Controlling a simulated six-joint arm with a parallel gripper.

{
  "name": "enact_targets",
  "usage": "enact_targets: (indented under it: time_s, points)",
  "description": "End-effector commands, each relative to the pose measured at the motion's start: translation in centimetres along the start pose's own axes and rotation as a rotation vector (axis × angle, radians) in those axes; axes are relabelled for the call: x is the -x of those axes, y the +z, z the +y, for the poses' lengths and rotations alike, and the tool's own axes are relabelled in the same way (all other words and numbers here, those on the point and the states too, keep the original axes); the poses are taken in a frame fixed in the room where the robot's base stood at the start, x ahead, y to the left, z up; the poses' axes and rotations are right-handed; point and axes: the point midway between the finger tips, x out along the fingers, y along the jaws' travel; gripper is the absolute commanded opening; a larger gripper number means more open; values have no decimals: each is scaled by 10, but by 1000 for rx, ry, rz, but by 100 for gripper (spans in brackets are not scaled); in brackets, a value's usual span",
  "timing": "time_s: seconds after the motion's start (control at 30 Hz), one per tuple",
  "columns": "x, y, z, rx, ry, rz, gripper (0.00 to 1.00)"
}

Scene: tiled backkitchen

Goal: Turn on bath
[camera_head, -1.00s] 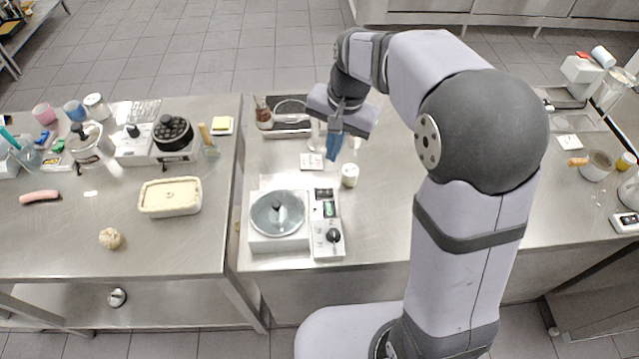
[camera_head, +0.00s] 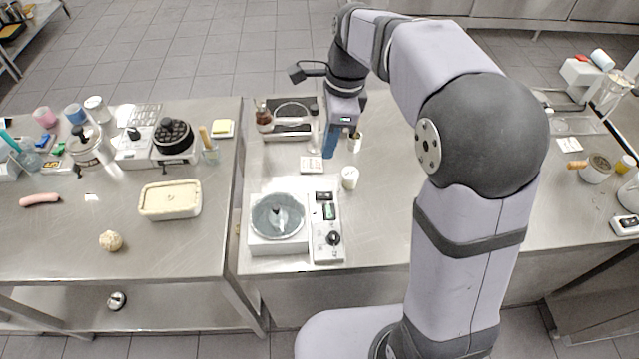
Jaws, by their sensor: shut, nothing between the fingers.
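The bath (camera_head: 254,237) is a white box with a round grey basin, near the front edge of the middle steel table. A white control panel (camera_head: 327,253) is joined to its right side. The panel carries a black knob (camera_head: 333,239) near the front, a green-lit switch or display (camera_head: 329,212) and a dark display behind it. I cannot read whether the bath is on. My gripper (camera_head: 329,153) points down with shut blue fingers and holds nothing. It is above the table behind the panel, apart from the bath.
A small white jar (camera_head: 349,178) and a white card (camera_head: 311,164) stand between my gripper and the panel. A tray with a brown bottle (camera_head: 263,118) is behind to the left. The left table holds a cream tub (camera_head: 170,200) and a hotplate unit (camera_head: 134,151). Table to the right is fairly clear.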

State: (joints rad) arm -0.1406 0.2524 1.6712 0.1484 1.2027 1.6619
Motion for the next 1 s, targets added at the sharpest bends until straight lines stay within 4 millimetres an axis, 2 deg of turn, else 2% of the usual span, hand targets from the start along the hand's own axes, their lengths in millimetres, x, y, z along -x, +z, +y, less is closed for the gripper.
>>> enact_targets:
  time_s: [0.27,0.47,0.67,1.0]
  points:
    - [-1,0,0,2,0,0,0]
    - [-11,0,0,3,2,0,0]
    - [-38,0,1,3,5,1,0]
    - [-99,0,1,4,6,1,0]
